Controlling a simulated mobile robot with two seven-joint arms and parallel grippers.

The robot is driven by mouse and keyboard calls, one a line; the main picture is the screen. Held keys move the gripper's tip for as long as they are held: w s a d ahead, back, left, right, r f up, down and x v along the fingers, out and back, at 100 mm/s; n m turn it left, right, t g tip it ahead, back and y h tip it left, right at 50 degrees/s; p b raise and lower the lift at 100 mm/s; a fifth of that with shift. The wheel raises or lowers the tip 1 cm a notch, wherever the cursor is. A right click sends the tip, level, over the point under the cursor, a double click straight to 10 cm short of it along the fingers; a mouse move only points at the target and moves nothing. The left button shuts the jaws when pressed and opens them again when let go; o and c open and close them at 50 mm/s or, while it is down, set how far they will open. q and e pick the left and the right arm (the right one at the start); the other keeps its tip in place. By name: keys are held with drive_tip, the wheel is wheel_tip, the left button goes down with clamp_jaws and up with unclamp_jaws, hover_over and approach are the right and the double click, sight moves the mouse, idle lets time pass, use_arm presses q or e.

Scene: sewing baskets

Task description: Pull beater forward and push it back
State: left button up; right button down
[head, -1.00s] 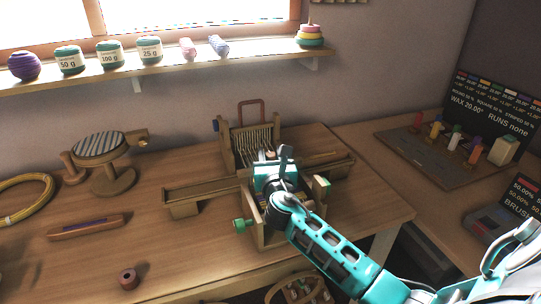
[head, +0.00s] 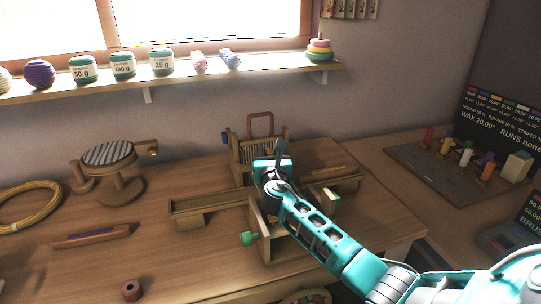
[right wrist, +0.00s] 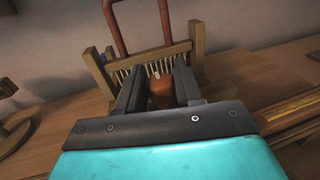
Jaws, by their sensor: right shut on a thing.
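My right gripper (head: 277,152) is above the loom's middle, close in front of that frame. In the right wrist view the gripper (right wrist: 160,88) is shut on a rounded orange-brown wooden grip (right wrist: 161,94) between its fingers. The gripper hides much of the frame and threads in the head view. My left gripper is out of view.
A reddish loop handle (head: 261,123) rises behind the loom. A shuttle (head: 92,235), a small spool (head: 130,290) and a round striped stand (head: 109,155) are to the left. A peg board (head: 440,170) is to the right. The bench's front left is mostly clear.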

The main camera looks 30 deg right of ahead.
drive_tip(key=c, duration=0.8)
unclamp_jaws()
drive_tip(key=shift+c, duration=0.2)
use_arm(q)
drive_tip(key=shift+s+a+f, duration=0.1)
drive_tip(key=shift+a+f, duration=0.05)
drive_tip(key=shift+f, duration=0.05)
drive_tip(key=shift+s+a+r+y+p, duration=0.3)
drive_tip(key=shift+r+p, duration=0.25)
drive_tip(key=shift+p, duration=0.5)
use_arm(e)
drive_tip(key=v, duration=1.3)
drive_tip(key=shift+a, duration=0.1)
